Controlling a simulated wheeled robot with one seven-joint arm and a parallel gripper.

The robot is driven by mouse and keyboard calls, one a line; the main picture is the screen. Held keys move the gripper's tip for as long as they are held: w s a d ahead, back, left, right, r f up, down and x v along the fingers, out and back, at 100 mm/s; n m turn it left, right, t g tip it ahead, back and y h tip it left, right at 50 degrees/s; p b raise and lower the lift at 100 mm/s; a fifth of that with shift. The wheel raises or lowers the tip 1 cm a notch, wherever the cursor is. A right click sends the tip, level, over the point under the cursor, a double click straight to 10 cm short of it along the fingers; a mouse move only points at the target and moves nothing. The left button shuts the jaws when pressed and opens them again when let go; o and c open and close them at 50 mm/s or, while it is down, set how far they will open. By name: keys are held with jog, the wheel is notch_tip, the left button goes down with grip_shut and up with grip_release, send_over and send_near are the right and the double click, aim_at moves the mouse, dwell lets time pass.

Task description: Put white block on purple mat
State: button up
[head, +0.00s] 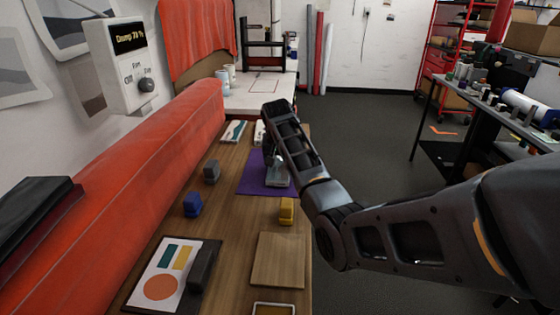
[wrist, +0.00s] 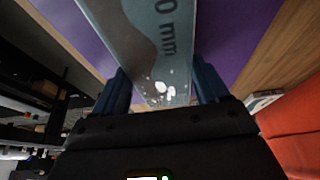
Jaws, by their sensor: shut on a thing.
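The purple mat (head: 255,177) lies flat on the wooden bench and also fills much of the wrist view (wrist: 230,30). My gripper (head: 275,160) is over the mat, partly hidden by my own wrist. In the wrist view its two blue fingers (wrist: 163,88) are shut on a pale grey-blue piece (wrist: 150,45) marked "0 mm". In the head view this pale piece (head: 278,180) is low over the mat; I cannot tell whether it touches it. A white block (head: 259,132) stands beyond the mat, partly hidden by my arm.
On the bench are a grey block (head: 211,170), a blue block (head: 193,205), a yellow block (head: 286,210), a wooden board (head: 278,260) and a picture card (head: 165,283). A striped white piece (head: 233,131) lies behind. An orange padded barrier (head: 130,190) borders the left.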

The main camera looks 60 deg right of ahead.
jog(key=shift+f, duration=0.25)
jog(key=shift+f, duration=0.15)
jog(key=o, duration=1.1)
jog(key=v, duration=1.2)
